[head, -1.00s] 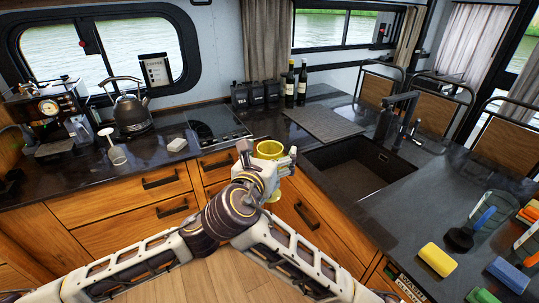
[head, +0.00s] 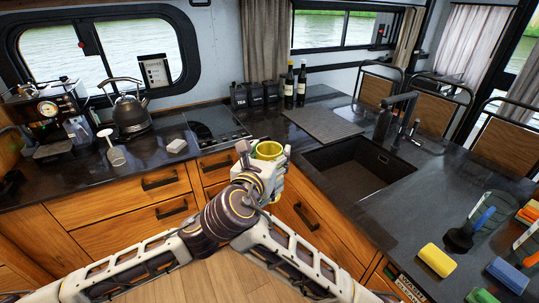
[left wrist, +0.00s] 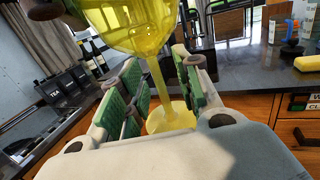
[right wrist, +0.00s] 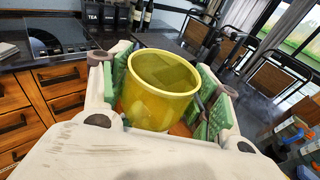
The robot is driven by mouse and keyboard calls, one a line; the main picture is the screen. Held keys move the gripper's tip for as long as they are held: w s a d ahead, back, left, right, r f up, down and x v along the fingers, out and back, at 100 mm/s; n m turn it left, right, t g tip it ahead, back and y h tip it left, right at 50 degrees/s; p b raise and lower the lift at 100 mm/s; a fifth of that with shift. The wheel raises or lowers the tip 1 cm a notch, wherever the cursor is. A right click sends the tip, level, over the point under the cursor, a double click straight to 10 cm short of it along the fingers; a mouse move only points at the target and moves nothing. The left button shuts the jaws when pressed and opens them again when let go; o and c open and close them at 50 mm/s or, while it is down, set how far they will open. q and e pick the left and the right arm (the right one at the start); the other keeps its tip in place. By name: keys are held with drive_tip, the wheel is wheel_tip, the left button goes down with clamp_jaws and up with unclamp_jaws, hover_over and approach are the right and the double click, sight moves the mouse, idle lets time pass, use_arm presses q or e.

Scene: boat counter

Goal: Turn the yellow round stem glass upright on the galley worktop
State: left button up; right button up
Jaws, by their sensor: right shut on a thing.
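The yellow round stem glass (head: 269,150) is held in the air in front of the counter, bowl up and roughly upright, its open rim facing up. My right gripper (right wrist: 160,92) is shut on the bowl, with green pads on both sides of it. My left gripper (left wrist: 158,85) is lower. Its fingers stand open on either side of the stem (left wrist: 158,80), with gaps visible. The foot (left wrist: 170,118) shows beyond these fingers. In the head view the hands overlap and hide most of the stem.
The dark galley worktop (head: 75,180) has bare room at the front left. A kettle (head: 130,112), white plunger-like item (head: 115,155), small pale block (head: 177,145) and hob (head: 215,125) stand there. The sink (head: 350,170) is right; a yellow sponge (head: 436,260) lies farther right.

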use_arm(q)
drive_tip(key=shift+s+a, duration=0.1)
drive_tip(key=v, duration=1.1)
drive_tip(key=shift+s+a, duration=0.15)
drive_tip(key=shift+s, duration=0.05)
idle(1.4)
drive_tip(key=shift+a, duration=0.1)
idle(0.5)
